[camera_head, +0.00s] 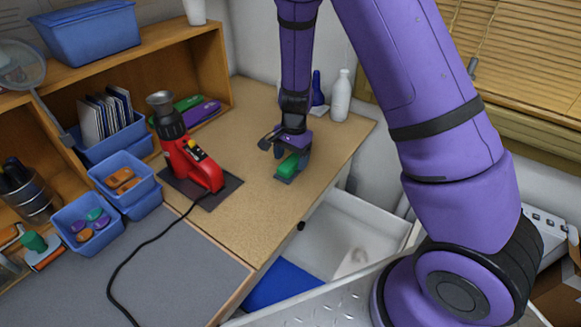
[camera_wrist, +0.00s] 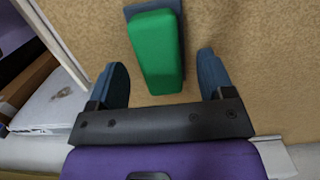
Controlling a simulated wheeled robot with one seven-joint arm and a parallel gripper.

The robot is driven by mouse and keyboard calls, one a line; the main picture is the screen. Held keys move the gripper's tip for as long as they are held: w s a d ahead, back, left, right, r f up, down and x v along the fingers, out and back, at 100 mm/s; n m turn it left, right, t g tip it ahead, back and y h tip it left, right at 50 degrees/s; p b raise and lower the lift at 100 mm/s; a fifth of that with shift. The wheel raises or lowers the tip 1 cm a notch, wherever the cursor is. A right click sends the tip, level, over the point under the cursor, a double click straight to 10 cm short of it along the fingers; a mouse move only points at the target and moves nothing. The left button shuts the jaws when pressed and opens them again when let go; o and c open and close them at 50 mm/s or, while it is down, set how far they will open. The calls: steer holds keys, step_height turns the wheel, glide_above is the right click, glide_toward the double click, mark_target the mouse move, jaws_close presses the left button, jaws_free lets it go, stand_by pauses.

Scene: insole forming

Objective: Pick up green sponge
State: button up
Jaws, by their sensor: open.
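The green sponge (camera_head: 288,165) lies on a small dark pad (camera_head: 283,180) on the wooden tabletop, near its front edge. In the wrist view the green sponge (camera_wrist: 156,52) is a long block on a blue-grey pad (camera_wrist: 183,22), lying lengthwise between the fingers and reaching beyond their tips. My gripper (camera_head: 287,150) is right above and beside the sponge in the head view. In the wrist view my gripper (camera_wrist: 163,72) is open, one finger on each side of the sponge, with gaps on both sides. I cannot tell its exact height above the table.
A red heat tool (camera_head: 190,165) on a dark mat stands left of my gripper. Blue bottle (camera_head: 317,90) and white bottle (camera_head: 341,96) stand behind it. An open white drawer (camera_head: 345,235) lies below the front edge. Blue bins (camera_head: 88,222) are at the left.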

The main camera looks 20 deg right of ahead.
mark_target(291, 161)
steer(key=shift+s+a+f, duration=0.1)
steer(key=shift+f, duration=0.95)
steer(key=c, duration=0.8)
steer(key=shift+r, duration=0.1)
step_height(291, 161, up, 10)
steer(key=shift+f, duration=0.1)
steer(key=shift+o, duration=1)
steer(key=shift+c, duration=0.4)
